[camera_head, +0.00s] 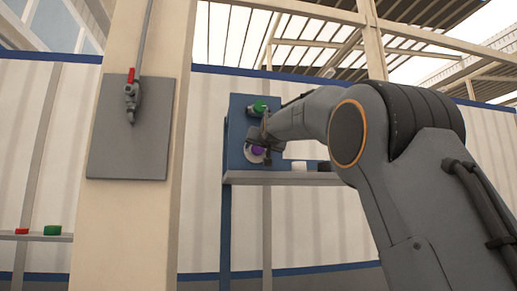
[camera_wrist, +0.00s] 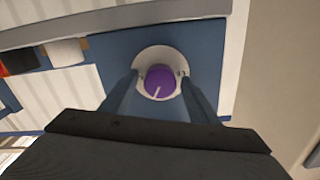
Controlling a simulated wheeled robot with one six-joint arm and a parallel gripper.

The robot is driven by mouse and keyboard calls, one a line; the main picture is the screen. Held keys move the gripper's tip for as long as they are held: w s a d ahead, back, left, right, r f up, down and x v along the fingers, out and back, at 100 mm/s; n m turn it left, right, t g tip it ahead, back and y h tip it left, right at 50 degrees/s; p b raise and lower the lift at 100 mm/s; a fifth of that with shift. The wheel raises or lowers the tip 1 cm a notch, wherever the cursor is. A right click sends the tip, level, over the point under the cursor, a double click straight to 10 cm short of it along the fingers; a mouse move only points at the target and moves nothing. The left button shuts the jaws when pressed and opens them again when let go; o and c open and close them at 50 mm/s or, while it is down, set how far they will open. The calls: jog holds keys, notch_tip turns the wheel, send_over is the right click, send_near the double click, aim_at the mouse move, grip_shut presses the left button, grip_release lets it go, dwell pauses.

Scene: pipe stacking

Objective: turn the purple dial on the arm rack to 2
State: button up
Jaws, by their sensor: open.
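The purple dial (camera_wrist: 160,80) sits on a round white plate (camera_wrist: 152,58) on the blue panel (camera_wrist: 205,45) in the wrist view. A pale pointer line on the dial runs toward the lower left in that view. No numbers are readable. My gripper (camera_wrist: 159,78) is open, with one finger on each side of the dial; I cannot tell whether they touch it. In the head view the purple dial (camera_head: 257,151) shows low on the blue panel (camera_head: 236,130), partly hidden by my gripper (camera_head: 257,141).
A green knob (camera_head: 259,107) is above the purple dial. White (camera_head: 299,165) and black items stand on the shelf (camera_head: 285,178) at right. A grey plate with a red-handled valve (camera_head: 131,88) is on the pillar. Red and green (camera_head: 52,230) items sit at far left.

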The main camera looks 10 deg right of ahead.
jog(key=c, duration=1)
jog(key=shift+c, duration=0.2)
jog(key=shift+n, duration=0.4)
jog(key=n, duration=0.5)
jog(key=shift+n+b, duration=0.3)
jog(key=n, duration=0.5)
jog(key=shift+n, duration=0.3)
jog(key=o, duration=1)
jog(key=shift+o, duration=0.2)
